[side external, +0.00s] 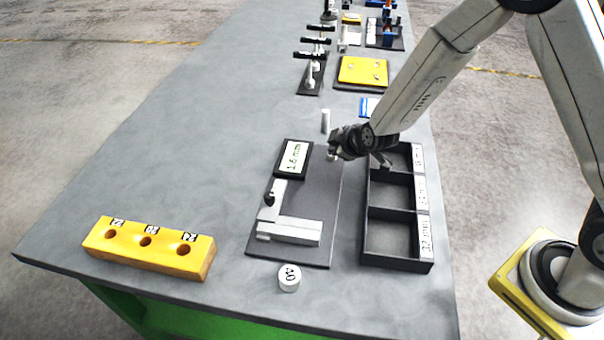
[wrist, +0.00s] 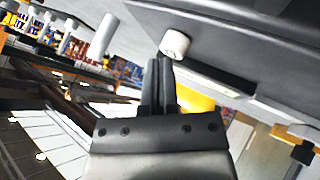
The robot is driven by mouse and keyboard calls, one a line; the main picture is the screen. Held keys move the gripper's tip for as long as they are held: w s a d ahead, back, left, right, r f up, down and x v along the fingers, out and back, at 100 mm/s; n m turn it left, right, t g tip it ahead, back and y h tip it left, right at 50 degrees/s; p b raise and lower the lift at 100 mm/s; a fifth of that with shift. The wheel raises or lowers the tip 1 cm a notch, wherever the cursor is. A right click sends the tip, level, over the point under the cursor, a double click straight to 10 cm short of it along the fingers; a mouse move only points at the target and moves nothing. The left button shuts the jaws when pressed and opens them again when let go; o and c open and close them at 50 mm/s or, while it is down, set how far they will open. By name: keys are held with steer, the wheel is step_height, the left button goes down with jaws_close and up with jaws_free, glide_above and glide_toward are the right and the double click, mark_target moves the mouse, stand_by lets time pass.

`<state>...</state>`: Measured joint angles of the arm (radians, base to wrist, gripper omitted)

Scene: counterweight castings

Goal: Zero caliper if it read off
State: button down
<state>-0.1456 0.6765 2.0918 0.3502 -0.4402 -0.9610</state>
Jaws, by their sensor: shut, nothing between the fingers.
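The caliper lies on a dark board (side external: 322,205) in the side external view. Its display (side external: 293,158) appears to read 1.6 mm. Its pale body and jaws (side external: 290,231) lie at the near end of the board, with a small black knob (side external: 269,198) at the left. My gripper (side external: 334,153) is shut and empty, above the far right part of the board, right of the display. In the wrist view its fingers (wrist: 161,65) are together, with a white cylinder (wrist: 175,43) close beside the tips; I cannot tell whether they touch.
A black three-compartment tray (side external: 393,262) with labels stands right of the board and looks empty. A yellow block (side external: 150,248) with three holes is at the near left. A white cap (side external: 289,277) marked 40 stands near the front. A white cylinder (side external: 326,120) stands behind my gripper.

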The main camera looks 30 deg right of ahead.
steer(key=shift+s+f, duration=0.1)
steer(key=shift+f, duration=0.45)
stand_by(0.7)
steer(key=shift+r, duration=0.5)
stand_by(0.6)
steer(key=shift+r, duration=0.15)
steer(key=shift+r, duration=2.45)
